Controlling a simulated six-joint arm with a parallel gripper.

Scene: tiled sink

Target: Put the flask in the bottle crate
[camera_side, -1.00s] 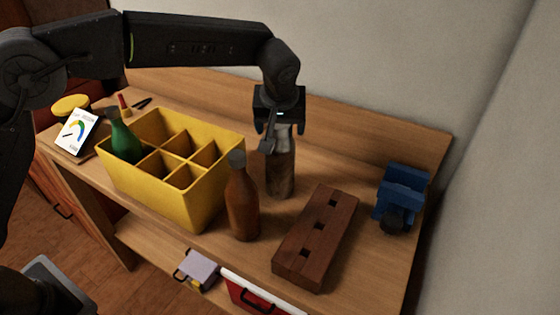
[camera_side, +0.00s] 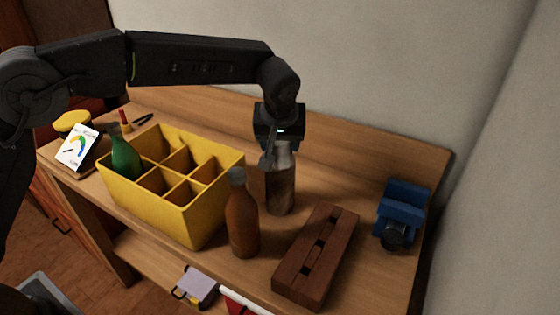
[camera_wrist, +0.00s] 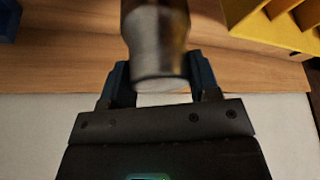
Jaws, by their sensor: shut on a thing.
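The flask (camera_side: 281,190) is a grey-brown bottle with a metallic grey top. It stands upright behind and to the right of the brown bottle, at or very near the table top. My gripper (camera_side: 277,150) reaches down from above and is shut on the flask's upper part. In the wrist view the flask (camera_wrist: 158,45) sits between the fingers. The yellow bottle crate (camera_side: 180,219) is to the left of the flask. A green bottle (camera_side: 125,157) stands in its left part, and other compartments look empty.
A brown bottle (camera_side: 242,220) stands between the crate and a dark wooden block (camera_side: 330,245) with holes. A blue device (camera_side: 403,205) is at the right. A card (camera_side: 78,147) and a yellow round object (camera_side: 73,122) are at the far left. A wall rises behind.

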